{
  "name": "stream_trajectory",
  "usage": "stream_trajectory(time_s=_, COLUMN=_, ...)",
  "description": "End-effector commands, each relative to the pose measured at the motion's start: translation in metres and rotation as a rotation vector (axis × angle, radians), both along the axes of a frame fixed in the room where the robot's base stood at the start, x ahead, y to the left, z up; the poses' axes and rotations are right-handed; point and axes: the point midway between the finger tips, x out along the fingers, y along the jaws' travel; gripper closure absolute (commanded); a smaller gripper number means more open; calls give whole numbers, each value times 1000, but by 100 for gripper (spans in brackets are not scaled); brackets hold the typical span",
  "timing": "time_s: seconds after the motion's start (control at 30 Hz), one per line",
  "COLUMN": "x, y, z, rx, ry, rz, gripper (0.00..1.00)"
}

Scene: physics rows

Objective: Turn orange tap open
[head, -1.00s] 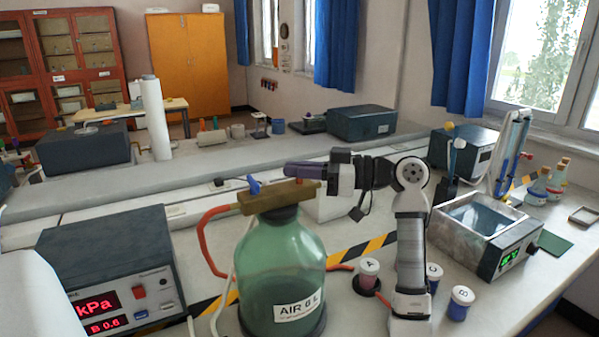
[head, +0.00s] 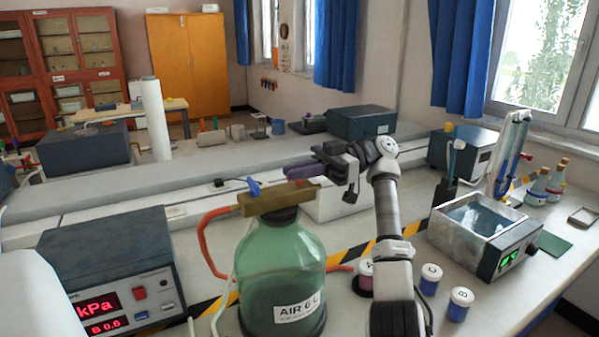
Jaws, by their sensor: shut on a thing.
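A green glass bottle (head: 283,262) labelled "AIR 6 L" stands on the bench with a brown valve block (head: 262,203) across its neck. A blue tap (head: 254,187) sits upright on the left part of the block. My gripper (head: 300,170), with dark purple fingers, reaches in from the right just above the right part of the block. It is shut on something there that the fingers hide. From its place on the block this appears to be the orange tap, but I cannot make out its handle or its angle.
A red-orange hose (head: 203,240) runs from the block's left end. A kPa meter box (head: 110,265) stands at left. Lettered jars (head: 430,279) stand right of my arm, one partly behind it. A metal water bath (head: 480,226) is farther right.

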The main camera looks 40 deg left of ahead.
Motion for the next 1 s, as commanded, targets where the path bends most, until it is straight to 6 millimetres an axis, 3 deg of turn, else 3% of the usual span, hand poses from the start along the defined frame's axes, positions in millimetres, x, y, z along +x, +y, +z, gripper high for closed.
stream_trajectory(time_s=0.43, x=-1, y=0, z=-2, rx=-6, ry=-3, rz=14, gripper=100)
stream_trajectory(time_s=0.5, x=-1, y=0, z=-3, rx=-6, ry=-3, rz=14, gripper=85)
stream_trajectory(time_s=0.63, x=-1, y=0, z=-2, rx=-4, ry=-3, rz=13, gripper=70)
stream_trajectory(time_s=1.0, x=-1, y=0, z=-1, rx=-3, ry=-1, rz=11, gripper=70)
